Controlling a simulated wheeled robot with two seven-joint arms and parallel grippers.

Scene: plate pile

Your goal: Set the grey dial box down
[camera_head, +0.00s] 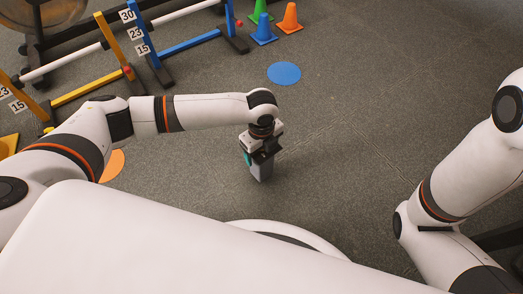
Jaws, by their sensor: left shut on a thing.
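The grey dial box (263,170) shows below my left gripper (260,150), in the middle of the view. My left gripper points down and is shut on the upper part of the box, hiding that part. A small teal patch shows at the left side of the gripper. The box looks upright. I cannot tell whether its bottom touches the grey floor. My right arm comes in at the right edge, but its gripper is out of view.
A flat blue disc (285,73) lies on the floor beyond the gripper. Blue (264,30), green (260,12) and orange (290,18) cones stand at the top. Numbered hurdles (150,45) stand at upper left. An orange disc (113,165) lies partly behind my left arm. Floor right of the box is clear.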

